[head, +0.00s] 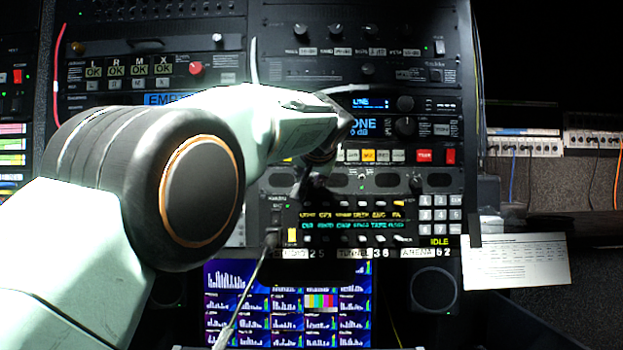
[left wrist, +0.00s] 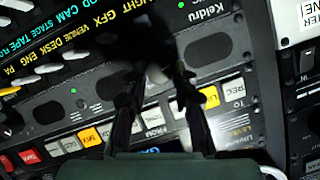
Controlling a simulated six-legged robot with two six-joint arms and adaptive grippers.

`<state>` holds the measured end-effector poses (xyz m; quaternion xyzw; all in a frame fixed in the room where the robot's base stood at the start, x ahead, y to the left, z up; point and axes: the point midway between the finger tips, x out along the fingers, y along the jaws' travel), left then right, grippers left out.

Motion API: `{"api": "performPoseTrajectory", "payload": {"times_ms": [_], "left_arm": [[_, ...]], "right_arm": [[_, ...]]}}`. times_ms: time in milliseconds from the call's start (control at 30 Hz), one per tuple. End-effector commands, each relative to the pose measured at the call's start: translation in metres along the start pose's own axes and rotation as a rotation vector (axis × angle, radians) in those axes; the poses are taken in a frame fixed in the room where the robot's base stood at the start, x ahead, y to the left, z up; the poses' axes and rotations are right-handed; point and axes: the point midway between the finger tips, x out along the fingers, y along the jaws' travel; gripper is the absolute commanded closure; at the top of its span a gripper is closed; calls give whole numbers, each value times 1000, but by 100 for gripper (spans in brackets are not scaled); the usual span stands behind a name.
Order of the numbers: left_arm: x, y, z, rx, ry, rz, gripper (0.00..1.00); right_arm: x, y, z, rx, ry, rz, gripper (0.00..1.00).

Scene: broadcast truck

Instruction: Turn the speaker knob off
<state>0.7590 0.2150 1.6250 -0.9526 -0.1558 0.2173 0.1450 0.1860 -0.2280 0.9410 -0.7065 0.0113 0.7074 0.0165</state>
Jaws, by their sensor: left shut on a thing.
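My left gripper (head: 312,184) reaches in from the left and meets the dark speaker strip (head: 384,181) of the rack, above the intercom key panel. In the left wrist view the two black fingers (left wrist: 156,82) are closed in on a small dark knob (left wrist: 157,75) on the strip with oval grilles. The knob is in shadow, so its pointer and setting cannot be read. In the head view my arm and fingers hide it. My right gripper is in neither view.
Lit buttons (head: 368,155) sit just above the strip. The key panel (head: 352,216) and keypad (head: 440,208) lie below. A screen (head: 285,305) stands lower, with a thin gooseneck (head: 243,295) in front. A paper sheet (head: 516,262) hangs at right.

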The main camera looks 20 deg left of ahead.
Motion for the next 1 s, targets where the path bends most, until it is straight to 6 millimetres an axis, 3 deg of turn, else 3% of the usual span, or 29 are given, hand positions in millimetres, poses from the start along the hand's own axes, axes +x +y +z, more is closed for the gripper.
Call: {"api": "performPoseTrajectory", "payload": {"times_ms": [33, 500, 1000], "left_arm": [[4, 1, 9, -40, -21, 17, 100], [5, 0, 11, -382, -12, 160, 100], [5, 0, 11, -514, -7, 215, 100]], "right_arm": [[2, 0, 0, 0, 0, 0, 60], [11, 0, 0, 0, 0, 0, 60], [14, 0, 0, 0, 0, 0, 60]]}}
